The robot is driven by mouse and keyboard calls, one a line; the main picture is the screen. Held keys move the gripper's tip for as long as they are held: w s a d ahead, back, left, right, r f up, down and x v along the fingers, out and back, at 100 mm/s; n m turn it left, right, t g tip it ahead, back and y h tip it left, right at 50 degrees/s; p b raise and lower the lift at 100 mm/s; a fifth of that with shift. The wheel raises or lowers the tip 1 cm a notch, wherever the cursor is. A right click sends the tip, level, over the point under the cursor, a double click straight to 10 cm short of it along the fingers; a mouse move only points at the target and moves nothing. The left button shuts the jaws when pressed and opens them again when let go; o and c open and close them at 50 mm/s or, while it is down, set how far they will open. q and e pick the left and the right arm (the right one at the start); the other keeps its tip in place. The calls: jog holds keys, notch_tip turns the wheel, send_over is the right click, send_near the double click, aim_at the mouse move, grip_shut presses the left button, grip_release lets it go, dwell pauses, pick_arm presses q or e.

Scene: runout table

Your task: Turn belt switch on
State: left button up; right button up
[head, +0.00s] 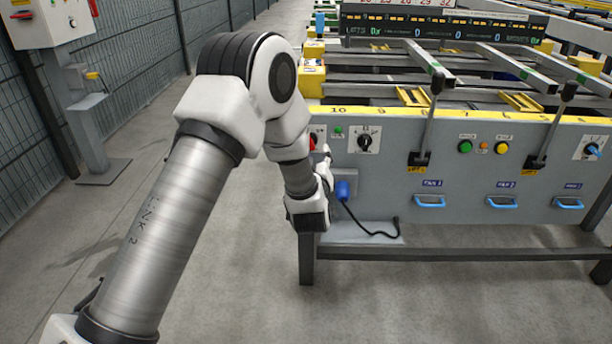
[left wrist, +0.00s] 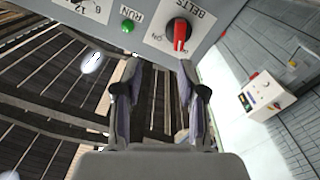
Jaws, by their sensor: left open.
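The belt switch is a red rotary knob (left wrist: 180,34) on a white plate marked BELTS, at the top of the left wrist view. Its red handle points down in that picture, and a small ON mark (left wrist: 161,36) lies to its left. In the head view the red knob (head: 313,141) shows partly, at the left end of the grey panel, beside my arm. My left gripper (left wrist: 158,72) is open and empty, its fingers apart just below the knob in the wrist view. In the head view the gripper (head: 326,158) is close to the panel, partly hidden by my wrist.
A green RUN lamp (head: 338,130) and a black selector (head: 365,142) are right of the switch. Black levers (head: 428,120) stand up farther right. A blue plug (head: 343,191) with a black cable is below. Open floor (head: 240,280) lies left of the table.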

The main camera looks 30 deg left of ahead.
pick_arm(q)
jog(key=w+a+f+b, duration=0.2)
jog(key=w+a, duration=0.4)
jog(key=shift+w+n+y+b, duration=0.25)
jog(key=shift+n+y+b, duration=0.05)
jog(key=shift+n, duration=0.1)
grip_shut()
pick_arm(e)
notch_tip(320, 180, down, 4)
jog(key=shift+a+r, duration=0.1)
